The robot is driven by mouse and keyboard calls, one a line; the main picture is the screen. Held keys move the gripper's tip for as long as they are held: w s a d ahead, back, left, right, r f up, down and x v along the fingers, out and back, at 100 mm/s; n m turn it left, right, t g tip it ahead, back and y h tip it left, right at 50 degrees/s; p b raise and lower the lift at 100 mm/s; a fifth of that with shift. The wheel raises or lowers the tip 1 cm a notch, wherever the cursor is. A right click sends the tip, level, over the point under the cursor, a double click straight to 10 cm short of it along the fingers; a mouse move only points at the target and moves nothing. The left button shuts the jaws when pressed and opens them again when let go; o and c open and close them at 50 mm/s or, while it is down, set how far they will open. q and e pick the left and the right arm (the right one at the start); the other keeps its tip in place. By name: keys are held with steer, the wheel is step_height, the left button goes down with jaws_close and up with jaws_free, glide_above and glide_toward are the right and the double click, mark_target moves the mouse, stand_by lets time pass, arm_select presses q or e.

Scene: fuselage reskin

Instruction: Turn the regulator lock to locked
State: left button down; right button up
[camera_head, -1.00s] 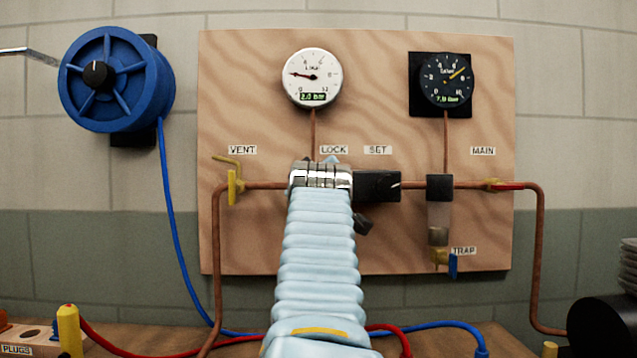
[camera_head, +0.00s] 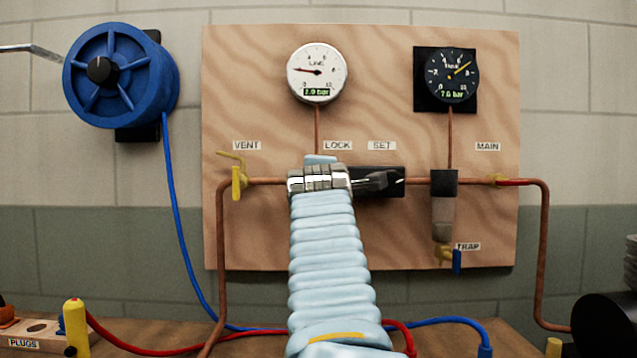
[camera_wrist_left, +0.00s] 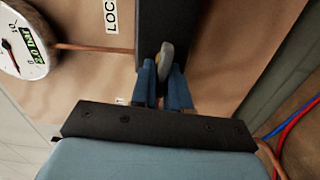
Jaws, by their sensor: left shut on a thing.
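The regulator lock (camera_wrist_left: 166,56), a small grey-yellow lever on a black block, shows in the left wrist view. The two blue fingers of my left gripper (camera_wrist_left: 163,74) are shut on it, one on each side. In the head view my light blue left arm and its silver wrist cover the lock, just below the LOCK label (camera_head: 338,146). How far the lever is turned cannot be told there. The black SET knob (camera_head: 392,176) sits to the right of my wrist. My right gripper is not in view.
A white line gauge (camera_head: 317,72) and a black gauge (camera_head: 446,76) hang on the wooden panel (camera_head: 270,110). A yellow vent valve (camera_head: 236,184) is left of my wrist, and a trap (camera_head: 443,220) is to the right. A blue reel (camera_head: 118,75) hangs at the left.

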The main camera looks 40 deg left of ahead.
arm_select(q)
steer(key=shift+f+n, duration=0.15)
steer(key=shift+n, duration=0.35)
steer(key=c, duration=1.2)
jaws_free()
steer(key=b+v, duration=0.2)
steer(key=v, duration=1.1)
steer(key=shift+s+d+b, duration=0.25)
steer(key=shift+s+b, duration=0.05)
steer(key=shift+b, duration=0.05)
